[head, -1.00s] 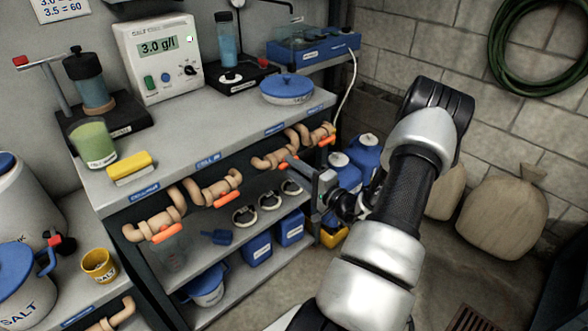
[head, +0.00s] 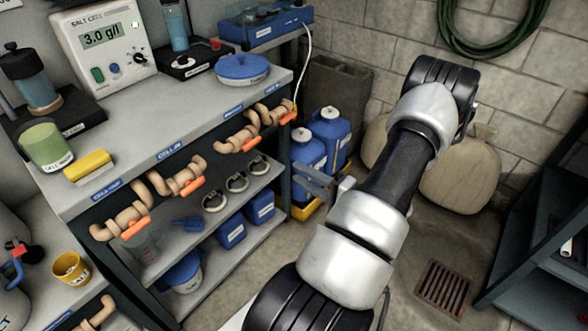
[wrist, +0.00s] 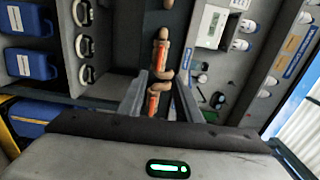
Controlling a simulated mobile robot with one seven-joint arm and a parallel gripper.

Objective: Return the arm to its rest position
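My arm reaches up and bends over on the right side of the head view, with its upper links in front of the wall and sacks. My gripper (head: 316,180) shows only partly, behind the arm, close to the front right end of the bench. In the wrist view its two grey fingers (wrist: 160,98) stand apart with nothing held between them. Beyond them are tan pipe fittings with orange handles (wrist: 162,58), apart from the fingers as far as I can tell.
The bench (head: 130,135) holds a meter (head: 105,45), a green cup (head: 46,146) and a blue-lidded dish (head: 242,70). Blue jugs (head: 328,135) stand in a yellow tray near the gripper. A dark shelf (head: 535,235) is at right. The floor around the drain (head: 443,288) is clear.

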